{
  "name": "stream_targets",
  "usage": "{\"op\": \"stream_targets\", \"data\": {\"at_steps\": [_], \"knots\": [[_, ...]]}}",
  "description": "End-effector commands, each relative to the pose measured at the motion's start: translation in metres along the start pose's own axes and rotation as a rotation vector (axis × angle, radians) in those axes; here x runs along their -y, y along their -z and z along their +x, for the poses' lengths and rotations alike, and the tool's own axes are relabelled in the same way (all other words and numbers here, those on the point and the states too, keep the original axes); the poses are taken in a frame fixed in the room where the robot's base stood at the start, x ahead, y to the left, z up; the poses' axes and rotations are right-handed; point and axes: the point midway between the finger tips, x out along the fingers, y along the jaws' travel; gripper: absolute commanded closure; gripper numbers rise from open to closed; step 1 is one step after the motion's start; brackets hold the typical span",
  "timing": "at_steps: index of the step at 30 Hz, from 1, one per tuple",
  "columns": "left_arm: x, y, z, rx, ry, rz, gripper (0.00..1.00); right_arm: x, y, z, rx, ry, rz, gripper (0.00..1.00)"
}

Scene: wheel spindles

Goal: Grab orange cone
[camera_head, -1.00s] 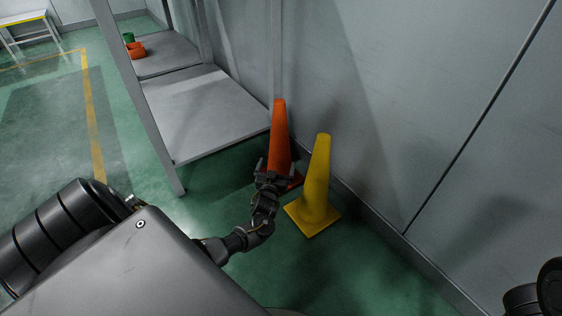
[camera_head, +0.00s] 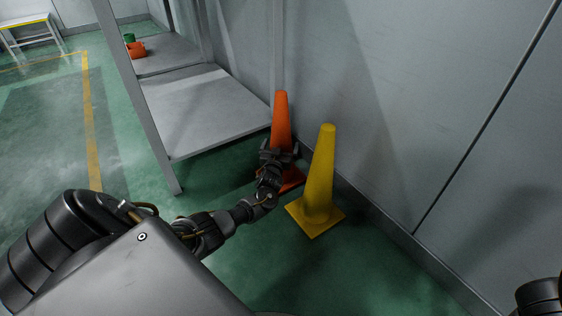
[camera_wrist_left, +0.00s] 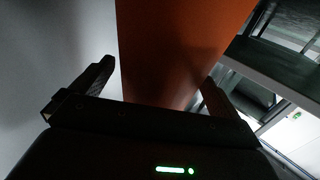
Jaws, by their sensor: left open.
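An orange cone (camera_head: 281,118) stands upright on the green floor between the metal shelf and the grey wall. My left gripper (camera_head: 279,148) is at its lower half and hides part of it. In the left wrist view the cone (camera_wrist_left: 178,50) fills the space ahead of the open left gripper (camera_wrist_left: 155,85), with one finger on each side. Whether the fingers touch the cone cannot be told. My right gripper is not in view; only a dark part of my right arm shows at the lower right corner.
A yellow cone (camera_head: 319,180) stands just right of my left gripper, close to the wall (camera_head: 420,100). A metal shelf (camera_head: 210,110) is on the left, with orange and green items (camera_head: 136,49) on it. Open green floor lies at the far left.

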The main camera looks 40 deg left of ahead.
Motion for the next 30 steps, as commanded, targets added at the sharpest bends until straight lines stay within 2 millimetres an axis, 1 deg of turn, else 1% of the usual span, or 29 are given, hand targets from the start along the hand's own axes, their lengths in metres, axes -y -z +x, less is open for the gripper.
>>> {"op": "stream_targets", "data": {"at_steps": [1,3,11,14,27,30], "knots": [[-0.0008,-0.0028,0.0061,-0.002,-0.001,0.000,0.00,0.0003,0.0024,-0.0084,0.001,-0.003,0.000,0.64],[-0.0004,-0.0013,0.0107,-0.001,0.000,-0.001,0.00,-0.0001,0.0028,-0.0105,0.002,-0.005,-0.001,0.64],[-0.0002,0.0013,0.0125,0.000,0.000,-0.001,0.00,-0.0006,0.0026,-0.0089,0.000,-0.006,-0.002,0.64],[-0.0003,0.0012,0.0124,0.000,0.000,-0.001,0.12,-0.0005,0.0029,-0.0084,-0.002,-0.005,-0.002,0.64],[-0.0004,0.0010,0.0121,0.000,0.000,-0.001,0.69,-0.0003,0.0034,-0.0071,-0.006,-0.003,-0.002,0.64],[-0.0003,0.0028,0.0127,-0.004,0.000,-0.003,0.81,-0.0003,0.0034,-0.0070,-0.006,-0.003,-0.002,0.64]]}}
